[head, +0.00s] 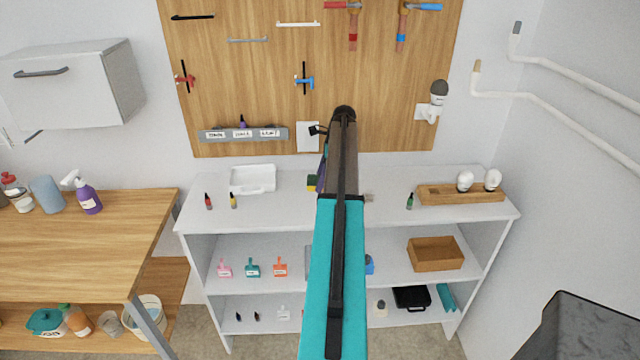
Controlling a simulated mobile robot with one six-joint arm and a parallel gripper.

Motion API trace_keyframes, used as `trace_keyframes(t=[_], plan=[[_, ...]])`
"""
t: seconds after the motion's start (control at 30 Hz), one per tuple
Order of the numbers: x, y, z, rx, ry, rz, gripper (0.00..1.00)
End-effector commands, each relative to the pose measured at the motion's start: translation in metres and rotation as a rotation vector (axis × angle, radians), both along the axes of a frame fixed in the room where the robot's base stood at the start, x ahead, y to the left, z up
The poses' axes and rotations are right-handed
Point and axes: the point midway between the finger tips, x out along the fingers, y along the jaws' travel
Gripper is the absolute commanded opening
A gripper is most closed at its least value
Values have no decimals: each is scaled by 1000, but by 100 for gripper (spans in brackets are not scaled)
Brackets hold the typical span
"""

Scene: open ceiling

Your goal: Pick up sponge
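A small yellow and dark block (313,183), which looks like the sponge, shows at the left edge of my arm, over the white shelf top. Its right part is hidden behind the arm, and I cannot tell whether it rests on the shelf or is held. My teal and dark arm reaches up the middle of the view. My gripper's fingers are hidden behind the arm, so their opening and any contact with the block do not show.
The white shelf (380,222) holds a white tray (253,180), small bottles and a wooden holder with bulbs (460,194). A wooden bench (80,240) stands left. A pegboard (270,80) with tools is behind. A dark box (585,325) is at lower right.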

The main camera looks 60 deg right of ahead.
Motion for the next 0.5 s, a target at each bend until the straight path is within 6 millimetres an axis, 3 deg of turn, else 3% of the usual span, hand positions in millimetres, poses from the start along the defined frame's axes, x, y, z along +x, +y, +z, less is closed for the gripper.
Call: trace_keyframes(t=[0.5], plan=[[0,0,-5,0,0,0,73]])
